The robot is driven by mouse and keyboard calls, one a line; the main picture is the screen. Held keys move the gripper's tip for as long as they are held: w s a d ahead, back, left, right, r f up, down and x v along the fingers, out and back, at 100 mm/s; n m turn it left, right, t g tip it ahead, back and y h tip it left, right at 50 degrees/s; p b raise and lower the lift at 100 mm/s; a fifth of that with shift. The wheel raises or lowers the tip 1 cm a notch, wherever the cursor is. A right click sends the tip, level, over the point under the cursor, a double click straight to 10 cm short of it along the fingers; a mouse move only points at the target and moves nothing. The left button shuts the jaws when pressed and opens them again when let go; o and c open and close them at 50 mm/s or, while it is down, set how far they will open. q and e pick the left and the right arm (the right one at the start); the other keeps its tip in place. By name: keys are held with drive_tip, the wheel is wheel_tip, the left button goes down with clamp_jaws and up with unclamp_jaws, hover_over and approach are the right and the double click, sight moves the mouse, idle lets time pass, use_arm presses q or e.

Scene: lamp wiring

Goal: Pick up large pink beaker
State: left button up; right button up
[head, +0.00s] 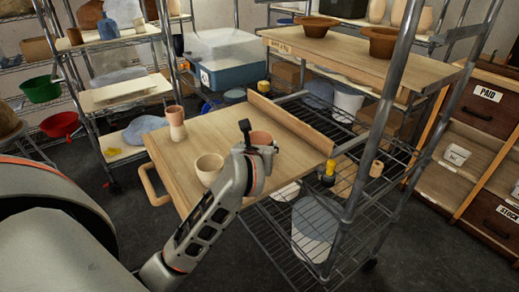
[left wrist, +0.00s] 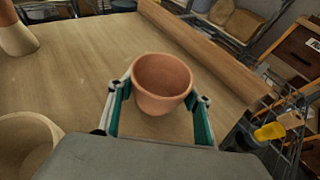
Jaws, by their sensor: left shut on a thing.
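A pink terracotta beaker (left wrist: 161,82) is between the two fingers of my left gripper (left wrist: 160,100) in the left wrist view. The fingers are shut on its opposite sides; it looks upright and empty. In the head view the beaker (head: 263,137) shows partly behind my gripper and wrist. I cannot tell whether its base touches the wooden board (head: 222,131). A cream cup (head: 209,170) stands to the left of my gripper. A taller pinkish vessel (head: 176,123) stands farther back left. My right gripper is not in view.
A raised wooden strip (head: 290,122) runs along the board's right side. A wire rack with metal posts (head: 365,130) stands close on the right, with a shelf holding brown bowls (head: 316,26) above. The board between the tall vessel and the strip is clear.

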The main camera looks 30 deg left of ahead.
use_arm(q)
wheel_tip(320, 180, up, 17)
drive_tip(key=p, duration=0.4)
drive_tip(key=s+d+m+h, duration=0.2)
drive_tip(key=d, duration=0.4)
drive_tip(key=s+d+r+m+t+h, duration=0.1)
drive_tip(key=s+d+m+h, duration=0.1)
drive_tip(key=d, duration=0.4)
drive_tip(key=shift+r+m+h, duration=0.25)
drive_tip(key=shift+m+h, duration=0.25)
drive_tip(key=shift+h, duration=0.3)
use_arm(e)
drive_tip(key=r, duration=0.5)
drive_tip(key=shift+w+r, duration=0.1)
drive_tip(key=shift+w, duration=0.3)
